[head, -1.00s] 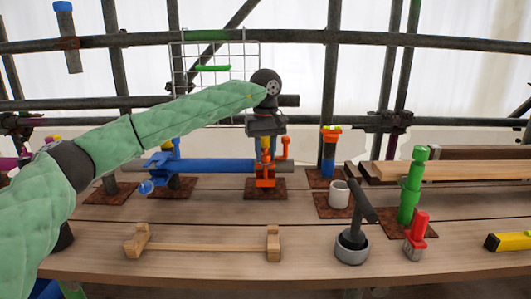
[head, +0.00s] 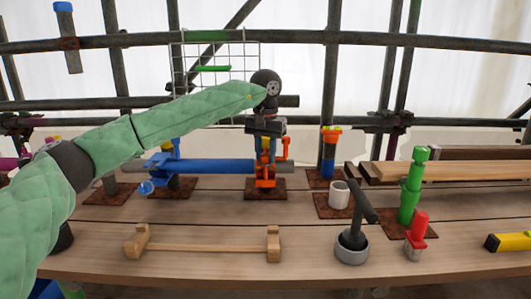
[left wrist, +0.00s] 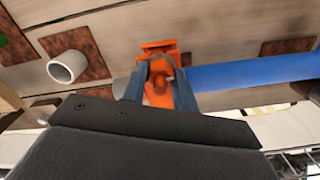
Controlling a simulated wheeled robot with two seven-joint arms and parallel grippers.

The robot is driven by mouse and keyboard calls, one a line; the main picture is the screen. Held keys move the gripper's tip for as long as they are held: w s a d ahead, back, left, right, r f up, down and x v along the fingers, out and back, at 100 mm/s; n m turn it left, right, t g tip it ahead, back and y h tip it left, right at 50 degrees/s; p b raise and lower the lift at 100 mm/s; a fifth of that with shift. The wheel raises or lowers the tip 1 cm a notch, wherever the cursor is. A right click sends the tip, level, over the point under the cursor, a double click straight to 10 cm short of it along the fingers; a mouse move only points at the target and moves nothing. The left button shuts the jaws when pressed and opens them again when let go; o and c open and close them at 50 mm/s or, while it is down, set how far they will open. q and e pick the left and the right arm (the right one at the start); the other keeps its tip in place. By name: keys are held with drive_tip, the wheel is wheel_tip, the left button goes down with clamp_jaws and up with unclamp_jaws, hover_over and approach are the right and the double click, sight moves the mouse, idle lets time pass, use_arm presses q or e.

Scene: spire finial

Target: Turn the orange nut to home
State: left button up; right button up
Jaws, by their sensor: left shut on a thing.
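An orange clamp (head: 266,183) sits around a grey and blue horizontal tube on a rusty plate at the middle of the bench. My left gripper (head: 266,158) points down over it from above. In the left wrist view, the two fingers of my left gripper (left wrist: 160,90) are on either side of an orange part (left wrist: 161,88), shut on it. I take this part for the orange nut; its outline is partly hidden by the fingers. An orange upright post (head: 285,147) stands just right of the fingers. My right gripper is not in view.
The blue tube (head: 215,166) runs left from the clamp. A white cup (head: 339,195), a grey pot with a dark handle (head: 352,250), a green post (head: 409,195) and a red piece (head: 418,228) stand to the right. A wooden piece (head: 205,246) lies in front.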

use_arm(q)
drive_tip(key=shift+r, duration=0.1)
idle(0.3)
drive_tip(key=o, duration=1)
drive_tip(key=shift+c, duration=0.2)
drive_tip(key=shift+r, duration=3.8)
